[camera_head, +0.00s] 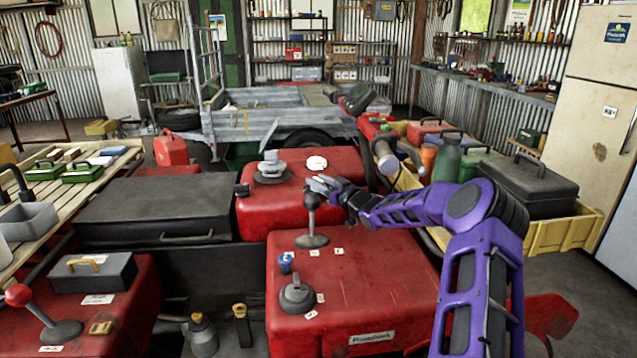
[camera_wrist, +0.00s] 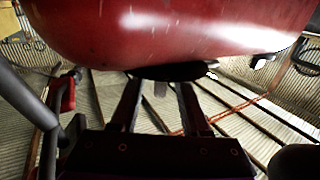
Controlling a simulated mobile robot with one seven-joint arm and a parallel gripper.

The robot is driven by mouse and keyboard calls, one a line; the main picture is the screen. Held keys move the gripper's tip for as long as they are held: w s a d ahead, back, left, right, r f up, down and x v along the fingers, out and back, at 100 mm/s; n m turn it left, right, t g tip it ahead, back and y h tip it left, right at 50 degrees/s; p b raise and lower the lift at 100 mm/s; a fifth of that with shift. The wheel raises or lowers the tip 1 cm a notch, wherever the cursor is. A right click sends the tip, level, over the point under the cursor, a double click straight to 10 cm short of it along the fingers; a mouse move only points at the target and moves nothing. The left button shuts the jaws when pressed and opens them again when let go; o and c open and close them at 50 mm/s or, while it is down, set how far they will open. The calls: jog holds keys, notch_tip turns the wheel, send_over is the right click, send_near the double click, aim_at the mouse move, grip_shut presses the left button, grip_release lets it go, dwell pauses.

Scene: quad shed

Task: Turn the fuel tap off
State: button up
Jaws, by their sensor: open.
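In the head view my gripper (camera_head: 322,186) is at the top of an upright dark lever (camera_head: 311,201), which has a round base on the front red body (camera_head: 360,285). I cannot tell whether they touch. In the wrist view my gripper's fingers (camera_wrist: 157,92) are apart, with a dark disc (camera_wrist: 180,72) under a red body just past them. A small grey stub (camera_wrist: 160,88) shows between the fingers. Small white labels surround the lever's base. Nearer are a small blue fitting (camera_head: 286,262) and a grey knob (camera_head: 296,295) with labels. The label text is too small to read, so I cannot tell which is the fuel tap.
A rear red body (camera_head: 330,205) carries a grey cap (camera_head: 271,168). A black flat box (camera_head: 150,205) lies to the left. A red-knobbed lever (camera_head: 40,315) stands at front left. A yellow crate (camera_head: 565,235) with a dark toolbox (camera_head: 528,180) is on the right.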

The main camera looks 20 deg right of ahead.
jog(key=shift+w, duration=0.25)
grip_shut()
